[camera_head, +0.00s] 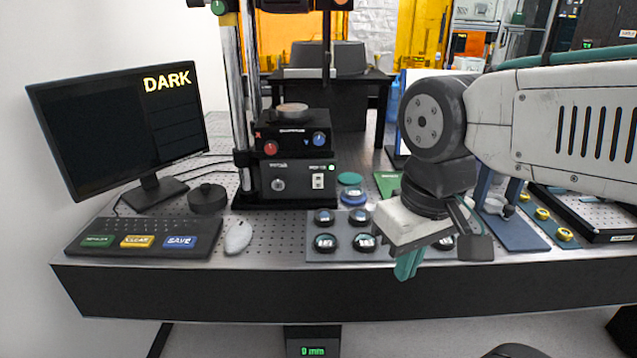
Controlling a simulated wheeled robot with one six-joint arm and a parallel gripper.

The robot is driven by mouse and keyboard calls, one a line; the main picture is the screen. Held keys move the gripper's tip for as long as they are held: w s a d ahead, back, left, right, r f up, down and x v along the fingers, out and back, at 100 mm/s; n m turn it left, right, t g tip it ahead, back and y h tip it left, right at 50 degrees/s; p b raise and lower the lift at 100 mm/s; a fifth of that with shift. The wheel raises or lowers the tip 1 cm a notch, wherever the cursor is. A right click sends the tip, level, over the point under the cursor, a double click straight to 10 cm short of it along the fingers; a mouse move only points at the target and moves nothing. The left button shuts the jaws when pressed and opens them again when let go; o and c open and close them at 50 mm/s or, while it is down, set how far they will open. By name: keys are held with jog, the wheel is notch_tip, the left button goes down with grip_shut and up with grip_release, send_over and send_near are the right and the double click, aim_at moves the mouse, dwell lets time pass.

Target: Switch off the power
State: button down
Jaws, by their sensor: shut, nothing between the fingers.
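A black control box (286,178) stands on the perforated table at the base of the interferometer column. On its front are a round silver knob or lock (278,185) and a small white rocker switch (318,181). A small green light (331,168) glows above the switch. The rocker's exact position is too small to tell. My gripper (408,264) is shut and empty, to the right of and nearer than the box. Its teal fingers point down in front of the table's front edge. It is apart from the switch.
A monitor (125,125) reading DARK, a keyboard (140,237), a grey mouse (238,238) and a black round puck (207,198) are at the left. A grey tray (343,254) of round pieces lies before the box. A blue stand (515,229) is at the right.

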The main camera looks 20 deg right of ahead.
jog(key=w+d+f+n+t+h, duration=0.1)
jog(key=w+d+f+n+h, duration=0.15)
jog(key=w+n, duration=0.4)
jog(key=w+d+f+n+t+h, duration=0.1)
jog(key=w+d+n+h, duration=0.3)
jog(key=w, duration=0.3)
jog(key=w+a+n+t+y, duration=0.1)
jog(key=w+a+n+t, duration=0.2)
jog(key=w+n, duration=0.4)
jog(key=w+a+r+n+t+y, duration=0.1)
jog(key=w+a+n+t, duration=0.2)
jog(key=w+n, duration=0.4)
jog(key=a+n, duration=0.1)
jog(key=n, duration=0.5)
jog(key=shift+w+n, duration=0.2)
jog(key=shift+n, duration=0.15)
send_near(318, 183)
notch_tip(318, 183, down, 4)
jog(key=shift+s+d+r, duration=0.1)
jog(key=shift+s+r, duration=0.05)
jog(key=shift+r, duration=0.05)
jog(key=w, duration=0.1)
jog(key=w+d, duration=0.1)
jog(key=w, duration=0.1)
jog(key=shift+w+d, duration=0.1)
jog(key=shift+d, duration=0.1)
jog(key=shift+w+d, duration=0.2)
jog(key=shift+w, duration=0.3)
